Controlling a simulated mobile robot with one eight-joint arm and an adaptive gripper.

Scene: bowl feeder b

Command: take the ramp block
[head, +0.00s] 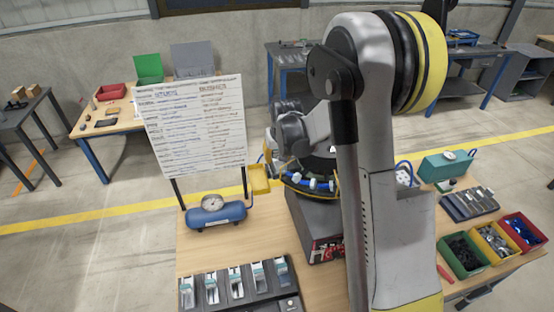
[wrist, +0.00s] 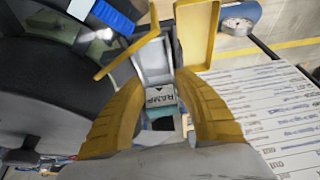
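The ramp block (wrist: 161,97) is a pale grey piece with the word RAMP and a small arrow on its face. It shows in the wrist view just below a grey chute, beside the dark bowl. My gripper (wrist: 160,79) has two yellow fingers, spread apart, one on each side of the block. Whether they touch it is unclear. In the head view, my arm hides much of the bowl feeder (head: 325,226), and I cannot make out the block or fingertips there.
A yellow tray (head: 259,179) juts from the feeder's left side, close to my fingers. A written whiteboard (head: 195,125) and a blue tank with a gauge (head: 215,214) stand left. A slotted black rack (head: 262,300) is in front, and small coloured bins (head: 463,256) are right.

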